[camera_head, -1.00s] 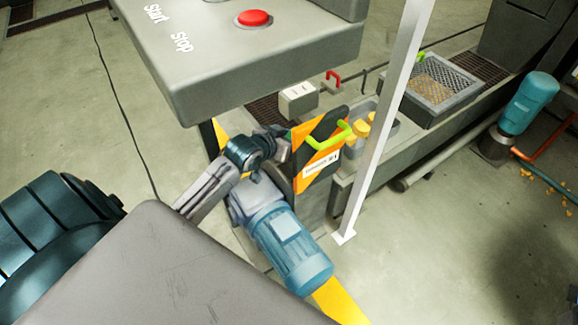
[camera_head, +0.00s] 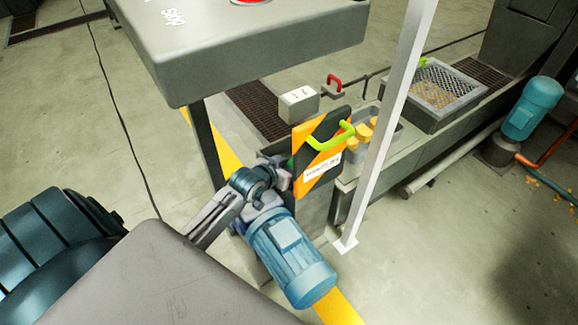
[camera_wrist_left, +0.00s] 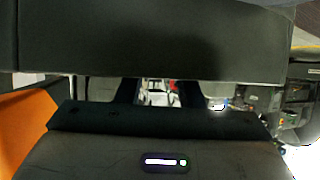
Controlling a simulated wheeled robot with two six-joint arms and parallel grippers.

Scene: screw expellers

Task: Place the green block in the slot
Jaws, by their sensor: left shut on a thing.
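The green block (camera_head: 318,170) is an orange-and-black striped block with a bright green handle (camera_head: 330,138) and a white label. It sits near the middle of the head view, tilted. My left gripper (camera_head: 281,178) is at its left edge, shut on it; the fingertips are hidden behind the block. In the left wrist view the dark fingers (camera_wrist_left: 158,92) run under a dark slab, and an orange face (camera_wrist_left: 25,125) shows at the left. The slot cannot be made out. My right gripper is not in view.
A white post (camera_head: 385,130) stands right of the block. A grey console (camera_head: 240,50) overhangs at the top left. Behind are a small white box (camera_head: 298,102), a red handle (camera_head: 334,80) and a mesh-topped bin (camera_head: 440,95).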

